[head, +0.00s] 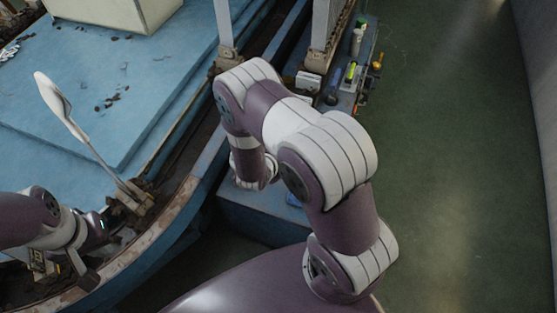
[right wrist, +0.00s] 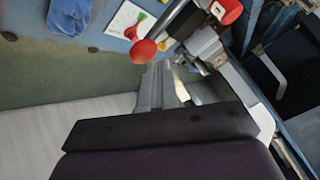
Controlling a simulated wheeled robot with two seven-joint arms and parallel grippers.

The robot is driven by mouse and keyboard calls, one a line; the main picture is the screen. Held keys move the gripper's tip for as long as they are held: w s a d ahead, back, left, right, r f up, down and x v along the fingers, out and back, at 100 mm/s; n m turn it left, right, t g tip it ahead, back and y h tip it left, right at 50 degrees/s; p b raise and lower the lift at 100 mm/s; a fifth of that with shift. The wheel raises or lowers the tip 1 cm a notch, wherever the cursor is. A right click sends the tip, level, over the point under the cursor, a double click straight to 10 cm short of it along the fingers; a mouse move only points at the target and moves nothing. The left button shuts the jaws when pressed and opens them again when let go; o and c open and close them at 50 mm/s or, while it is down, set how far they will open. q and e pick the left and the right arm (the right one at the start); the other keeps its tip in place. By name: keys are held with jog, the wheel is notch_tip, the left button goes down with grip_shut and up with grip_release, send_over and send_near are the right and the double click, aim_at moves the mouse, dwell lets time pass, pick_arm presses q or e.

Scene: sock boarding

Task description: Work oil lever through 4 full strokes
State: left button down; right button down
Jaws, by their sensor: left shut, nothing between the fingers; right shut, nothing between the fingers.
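In the right wrist view, a dark metal lever (right wrist: 172,19) with a red ball knob (right wrist: 143,51) slants just beyond my right gripper (right wrist: 160,72). I cannot tell whether this is the oil lever. The right gripper's grey fingers are shut and empty, close below the knob; whether they touch it is unclear. In the head view my right arm bends down over the blue machine side, and its gripper is hidden. My left gripper (head: 84,268) is at the lower left, shut and empty, above the rusty machine edge. A pale paddle-ended rod (head: 62,105) rises beyond it.
The blue machine deck (head: 60,155) fills the left, with dark scraps on it. A ledge with bottles and tools (head: 352,72) is at the top. The green floor (head: 450,180) is clear at right. A blue cloth (right wrist: 69,16) and another red knob (right wrist: 226,10) show in the wrist view.

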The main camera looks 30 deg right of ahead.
jog(key=shift+s+d+f+b, duration=0.1)
jog(key=shift+f+b, duration=0.6)
jog(key=shift+f, duration=0.2)
jog(key=shift+s+d+f+b, duration=0.1)
jog(key=shift+f+b, duration=0.6)
jog(key=shift+f, duration=0.2)
dwell(1.2)
dwell(0.5)
jog(key=shift+w+a+r+p, duration=0.15)
jog(key=shift+r+p, duration=1.15)
jog(key=shift+r, duration=0.1)
jog(key=shift+w+a+r+p, duration=0.1)
jog(key=shift+r+p, duration=1.15)
jog(key=shift+r, duration=0.1)
jog(key=r+p, duration=0.4)
jog(key=r, duration=0.1)
jog(key=shift+w+a, duration=0.2)
jog(key=shift+w, duration=0.05)
